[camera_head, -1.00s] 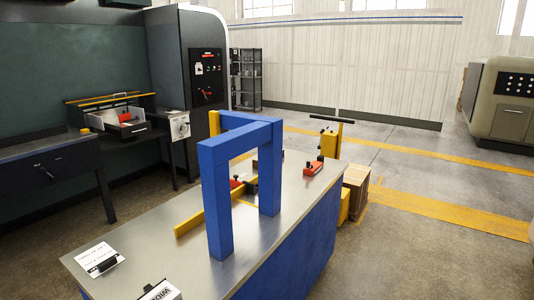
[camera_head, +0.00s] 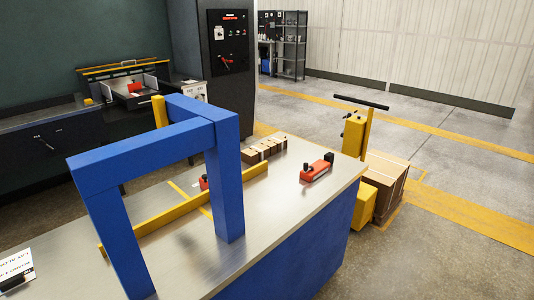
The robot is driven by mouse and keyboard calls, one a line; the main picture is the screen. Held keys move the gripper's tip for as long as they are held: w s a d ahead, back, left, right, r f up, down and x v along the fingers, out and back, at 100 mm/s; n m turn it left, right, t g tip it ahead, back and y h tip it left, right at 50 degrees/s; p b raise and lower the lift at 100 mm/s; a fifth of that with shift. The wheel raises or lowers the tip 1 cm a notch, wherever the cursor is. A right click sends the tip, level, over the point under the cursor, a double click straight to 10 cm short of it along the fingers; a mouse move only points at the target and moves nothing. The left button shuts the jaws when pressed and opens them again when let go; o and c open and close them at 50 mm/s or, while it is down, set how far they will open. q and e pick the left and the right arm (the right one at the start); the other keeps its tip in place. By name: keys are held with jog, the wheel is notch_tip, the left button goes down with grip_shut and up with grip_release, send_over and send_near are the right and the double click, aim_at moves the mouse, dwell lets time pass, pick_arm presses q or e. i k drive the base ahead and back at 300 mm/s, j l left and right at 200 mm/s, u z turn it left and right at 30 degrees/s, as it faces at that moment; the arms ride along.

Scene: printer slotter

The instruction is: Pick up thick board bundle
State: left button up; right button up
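No item is plainly marked as the thick board bundle. A row of small brown board-like blocks (camera_head: 264,150) lies on the steel-topped table (camera_head: 190,270), behind the blue frame. A brown stack or carton (camera_head: 388,178) stands on the floor beyond the table's right end, next to a yellow lift truck (camera_head: 353,138). I cannot tell which of these is the bundle. Neither of my grippers shows in this view.
A blue gantry frame (camera_head: 228,180) stands on the table over a yellow fence bar (camera_head: 180,212). A red block with a black knob (camera_head: 316,168) sits near the table's right edge. A dark bench (camera_head: 45,140) is at left. Open floor lies at right.

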aim_at(251, 156)
jog(key=i+l, duration=0.1)
jog(key=i+l+z, duration=0.15)
jog(key=i+l, duration=0.25)
jog(key=i+l+z, duration=0.15)
jog(key=i+l, duration=0.2)
jog(key=i+l+z, duration=0.15)
jog(key=i, duration=0.35)
jog(key=i+l+z, duration=0.1)
jog(key=i+l, duration=0.25)
jog(key=i, duration=0.1)
